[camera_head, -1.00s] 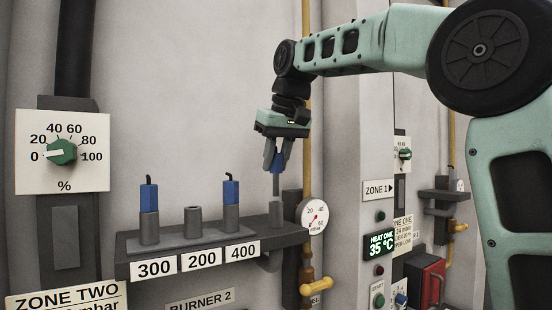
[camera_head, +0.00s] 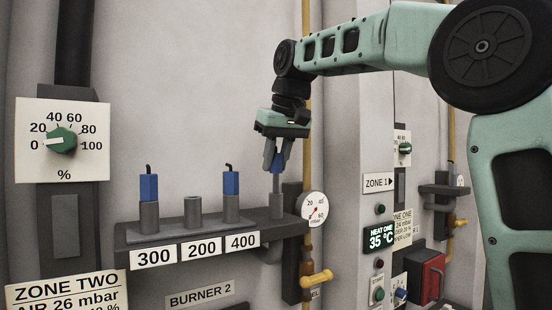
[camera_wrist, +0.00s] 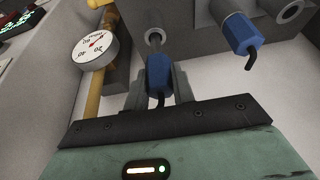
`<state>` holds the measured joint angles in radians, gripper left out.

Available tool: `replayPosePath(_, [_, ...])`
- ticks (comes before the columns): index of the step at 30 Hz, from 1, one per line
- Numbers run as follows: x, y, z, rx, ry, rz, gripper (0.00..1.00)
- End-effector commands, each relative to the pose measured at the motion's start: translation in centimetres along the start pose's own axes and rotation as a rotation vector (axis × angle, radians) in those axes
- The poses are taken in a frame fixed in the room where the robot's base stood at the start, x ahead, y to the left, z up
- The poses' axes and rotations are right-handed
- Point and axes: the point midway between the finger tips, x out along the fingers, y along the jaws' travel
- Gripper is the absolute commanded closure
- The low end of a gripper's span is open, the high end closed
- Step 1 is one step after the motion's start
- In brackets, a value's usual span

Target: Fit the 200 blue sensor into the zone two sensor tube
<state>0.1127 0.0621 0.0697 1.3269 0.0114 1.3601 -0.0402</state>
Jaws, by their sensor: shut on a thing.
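My gripper (camera_head: 277,160) is shut on the blue sensor (camera_head: 278,161), holding it upright above the grey tube (camera_head: 276,207) at the shelf's right end. The sensor's thin grey rod points down and its lower end meets the tube's mouth; the blue body is still above the mouth. The wrist view shows the blue body (camera_wrist: 158,74) between the fingers and the rod at the tube mouth (camera_wrist: 155,36). How deep the rod reaches is hidden. The 200 holder (camera_head: 194,212) on the shelf is empty.
Blue sensors stand in the 300 holder (camera_head: 149,188) and the 400 holder (camera_head: 231,183), left of my gripper. A round gauge (camera_head: 313,206) and yellow pipe (camera_head: 307,100) are close on the right. The wall lies behind.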

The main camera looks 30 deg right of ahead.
Motion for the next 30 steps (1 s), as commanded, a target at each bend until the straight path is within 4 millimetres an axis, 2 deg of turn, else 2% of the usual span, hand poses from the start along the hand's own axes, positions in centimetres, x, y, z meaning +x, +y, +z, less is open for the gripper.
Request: replayPosePath(30, [2.8,0.0,1.2,0.000,0.001,0.000,1.00])
